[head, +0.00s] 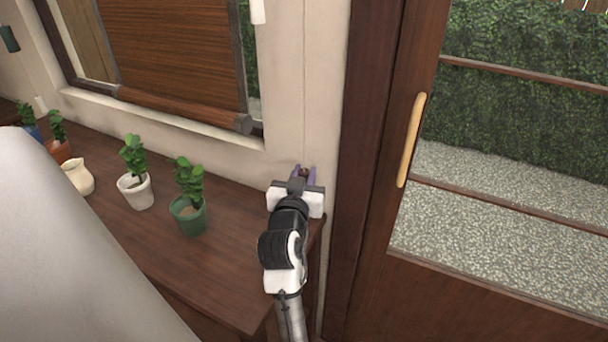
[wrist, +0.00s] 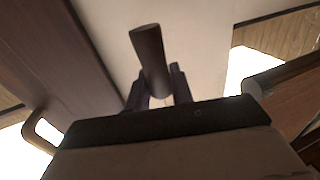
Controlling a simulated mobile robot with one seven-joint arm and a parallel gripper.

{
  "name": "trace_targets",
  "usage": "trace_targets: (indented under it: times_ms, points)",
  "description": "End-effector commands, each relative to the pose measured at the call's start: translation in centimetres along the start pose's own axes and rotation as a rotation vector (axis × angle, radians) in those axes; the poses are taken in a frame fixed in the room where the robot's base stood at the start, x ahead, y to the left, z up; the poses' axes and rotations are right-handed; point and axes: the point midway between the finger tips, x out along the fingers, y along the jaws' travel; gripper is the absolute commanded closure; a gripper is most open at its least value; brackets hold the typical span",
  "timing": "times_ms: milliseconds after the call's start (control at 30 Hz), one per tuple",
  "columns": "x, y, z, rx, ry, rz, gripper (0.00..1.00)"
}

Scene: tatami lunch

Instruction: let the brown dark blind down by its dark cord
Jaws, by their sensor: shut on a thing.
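The brown dark blind (head: 175,45) hangs over most of the window in the head view. Its rolled lower edge (head: 180,108) is close above the window's bottom frame. My gripper (head: 304,172) is to the right of the blind, in front of the pale wall and above the counter's right end. It is shut on a dark brown cylindrical pull, apparently the end of the dark cord (wrist: 150,60), which stands up between the fingers in the wrist view.
A white pull (head: 258,10) hangs right of the window. Below is a wooden counter (head: 150,235) with a green plant pot (head: 188,216), a white plant pot (head: 137,194) and a cream jug (head: 78,177). A wooden door with a pale handle (head: 411,140) stands to the right.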

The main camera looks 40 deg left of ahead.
Motion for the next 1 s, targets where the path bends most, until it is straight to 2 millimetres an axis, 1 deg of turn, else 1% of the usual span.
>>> trace_targets:
  times_ms: [167, 267, 367, 500, 600, 933, 967, 1000]
  points:
    - [0.0, 0.0, 0.0, 0.0, 0.0, 0.0, 1.0]
    - [0.0, 0.0, 0.5, 0.0, -0.001, 0.0, 1.0]
    - [0.0, 0.0, 1.6, -0.001, -0.001, 0.001, 1.0]
    - [0.0, 0.0, 3.7, -0.001, -0.001, 0.0, 1.0]
    - [0.0, 0.1, 4.7, -0.002, -0.001, 0.001, 1.0]
    - [0.0, 0.0, 5.0, -0.002, -0.009, 0.001, 1.0]
    - [0.0, 0.0, 5.0, -0.002, -0.01, 0.001, 0.75]
    - [0.0, 0.0, 5.0, -0.002, -0.009, 0.001, 0.7]
